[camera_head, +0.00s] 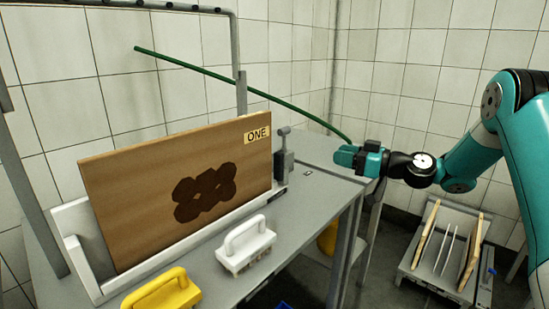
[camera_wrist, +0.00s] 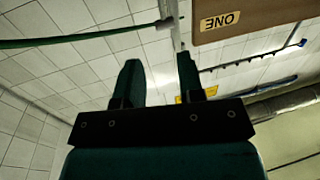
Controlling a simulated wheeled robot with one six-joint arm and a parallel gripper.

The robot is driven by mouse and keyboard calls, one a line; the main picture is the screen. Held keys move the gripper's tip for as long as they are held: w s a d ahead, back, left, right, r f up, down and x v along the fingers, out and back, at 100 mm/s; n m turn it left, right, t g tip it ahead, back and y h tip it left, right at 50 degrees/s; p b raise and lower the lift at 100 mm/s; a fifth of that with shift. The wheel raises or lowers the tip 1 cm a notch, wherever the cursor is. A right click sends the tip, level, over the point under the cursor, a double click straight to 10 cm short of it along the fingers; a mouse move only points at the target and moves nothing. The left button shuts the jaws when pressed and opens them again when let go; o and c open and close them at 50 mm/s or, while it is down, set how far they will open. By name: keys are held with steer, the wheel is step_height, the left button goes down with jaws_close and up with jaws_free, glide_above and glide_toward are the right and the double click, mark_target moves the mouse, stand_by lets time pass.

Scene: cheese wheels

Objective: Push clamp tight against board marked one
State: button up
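The brown board marked ONE (camera_head: 160,185) stands upright on edge in a white holder (camera_head: 85,250) on the grey table, with a dark blot on its face. Its label (camera_wrist: 219,20) shows upside down in the wrist view. The grey clamp (camera_head: 284,160) with an upright handle stands at the board's right end; I cannot tell whether it touches the board. My gripper (camera_head: 343,156) is to the right of the clamp, apart from it, over the table's right end. In the wrist view my gripper (camera_wrist: 160,65) has its two fingers apart with nothing between them.
A white-handled brush or block (camera_head: 245,245) and a yellow one (camera_head: 163,292) lie on the table (camera_head: 290,210) in front of the board. A green hose (camera_head: 220,78) runs behind the board towards my gripper. A rack of boards (camera_head: 445,250) stands on the floor at right.

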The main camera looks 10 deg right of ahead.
mark_target(284, 143)
steer(key=p+x, duration=0.2)
steer(key=x, duration=1.5)
steer(key=shift+w+a+p, duration=0.15)
steer(key=shift+a+p, duration=0.15)
steer(key=shift+p, duration=0.1)
steer(key=shift+c, duration=0.2)
jaws_close()
